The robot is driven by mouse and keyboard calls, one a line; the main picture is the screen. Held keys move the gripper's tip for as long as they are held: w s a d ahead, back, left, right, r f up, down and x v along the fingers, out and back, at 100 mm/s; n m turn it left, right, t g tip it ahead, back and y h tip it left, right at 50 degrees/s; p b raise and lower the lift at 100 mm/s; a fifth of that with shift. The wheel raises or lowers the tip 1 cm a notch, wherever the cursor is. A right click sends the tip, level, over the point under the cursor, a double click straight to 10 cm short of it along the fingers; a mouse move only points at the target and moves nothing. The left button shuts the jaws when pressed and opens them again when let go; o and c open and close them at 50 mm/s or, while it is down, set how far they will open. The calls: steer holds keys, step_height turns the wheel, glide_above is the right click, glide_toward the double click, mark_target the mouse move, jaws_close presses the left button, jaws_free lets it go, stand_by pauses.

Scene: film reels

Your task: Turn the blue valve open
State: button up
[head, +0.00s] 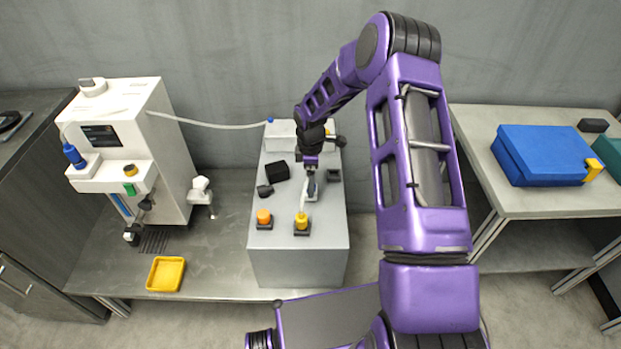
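A small blue part (270,121) sits at the back left of the grey bench block (262,240), where the white hose (210,123) ends. It may be the blue valve, but it is too small to tell its setting. A larger blue knob or cap (73,156) is on the front left of the white machine (140,130). My gripper (311,188) points down over the middle of the block, right of and nearer than the small blue part. It is apart from both blue parts. Its fingers are too small to tell if they are open or shut.
On the block stand a black box (277,171), an orange-capped item (264,217) and a yellow-capped item (301,221). A yellow tray (166,274) lies on the low bench. A blue case (541,155) is on the right table. My purple arm covers the area right of the block.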

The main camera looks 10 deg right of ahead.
stand_by(0.3)
steer(key=o, duration=1)
steer(key=shift+r, duration=0.15)
step_height(320, 180, up, 17)
steer(key=p, duration=0.2)
steer(key=shift+w+r, duration=0.1)
steer(key=shift+r, duration=0.1)
